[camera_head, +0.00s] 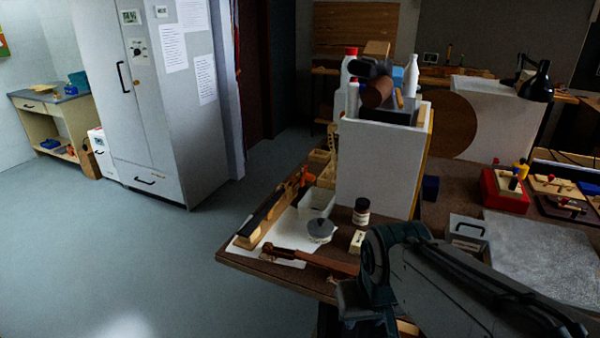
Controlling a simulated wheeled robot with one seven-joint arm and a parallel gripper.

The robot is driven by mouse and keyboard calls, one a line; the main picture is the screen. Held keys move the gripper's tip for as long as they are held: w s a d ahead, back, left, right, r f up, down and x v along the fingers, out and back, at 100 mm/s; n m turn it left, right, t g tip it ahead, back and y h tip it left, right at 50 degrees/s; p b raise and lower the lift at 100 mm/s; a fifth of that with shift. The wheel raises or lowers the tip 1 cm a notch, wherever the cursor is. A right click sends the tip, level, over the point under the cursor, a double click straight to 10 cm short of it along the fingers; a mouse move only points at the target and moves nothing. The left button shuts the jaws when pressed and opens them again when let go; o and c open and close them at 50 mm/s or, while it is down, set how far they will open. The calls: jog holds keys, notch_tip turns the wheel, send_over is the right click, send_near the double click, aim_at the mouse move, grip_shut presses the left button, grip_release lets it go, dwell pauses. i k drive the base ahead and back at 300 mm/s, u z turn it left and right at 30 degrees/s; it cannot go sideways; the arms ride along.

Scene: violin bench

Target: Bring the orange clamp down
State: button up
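A small orange piece (305,177), which may be the orange clamp, is at the far end of a long dark and wooden piece (270,216) on the left part of the bench (240,262). It is too small to make out its jaws or what it grips. I see no other clearly orange clamp. My arm reaches in from the lower right and bends down in front of the bench's near edge. My gripper's fingers do not show.
A jar (361,211), a lidded round dish (320,231) and a brown tool (310,259) lie near the front. The floor (130,255) at left is clear.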

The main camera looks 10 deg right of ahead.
aim_at(309, 176)
jog(key=u, duration=0.55)
jog(key=k, duration=0.65)
jog(key=u, duration=0.75)
jog(key=i, duration=0.65)
jog(key=z, duration=0.45)
jog(key=i, duration=0.7)
jog(key=z, duration=1)
jog(key=i, duration=0.25)
jog(key=z, duration=0.25)
